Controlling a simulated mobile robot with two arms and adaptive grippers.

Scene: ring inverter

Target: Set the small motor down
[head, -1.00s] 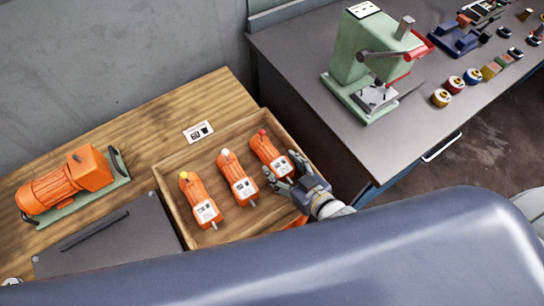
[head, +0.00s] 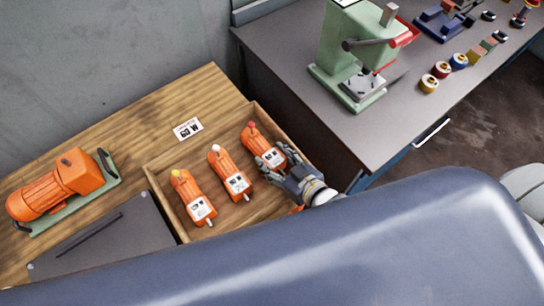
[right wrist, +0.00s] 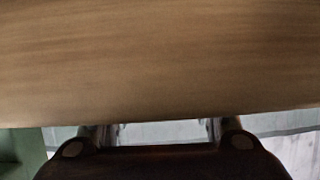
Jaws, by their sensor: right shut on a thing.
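Three small orange motors lie side by side in a wooden tray (head: 155,186): a yellow-tipped one (head: 188,192), a white-tipped one (head: 224,166) and a red-tipped one (head: 255,139). My right gripper (head: 272,164) is at the labelled lower end of the red-tipped motor, its fingers on either side, shut on it. This motor still rests in line with the others in the tray. In the right wrist view the two fingers (right wrist: 160,132) show at the bottom below a wood-brown surface; no motor is clear there. My left gripper is not in view.
A larger orange motor (head: 60,187) on a green base and a dark grey panel (head: 105,240) are at left. A "60 W" card (head: 187,129) lies behind the tray. A green press (head: 350,55) stands on the grey bench at right. An orange bit (head: 297,208) shows beneath my gripper.

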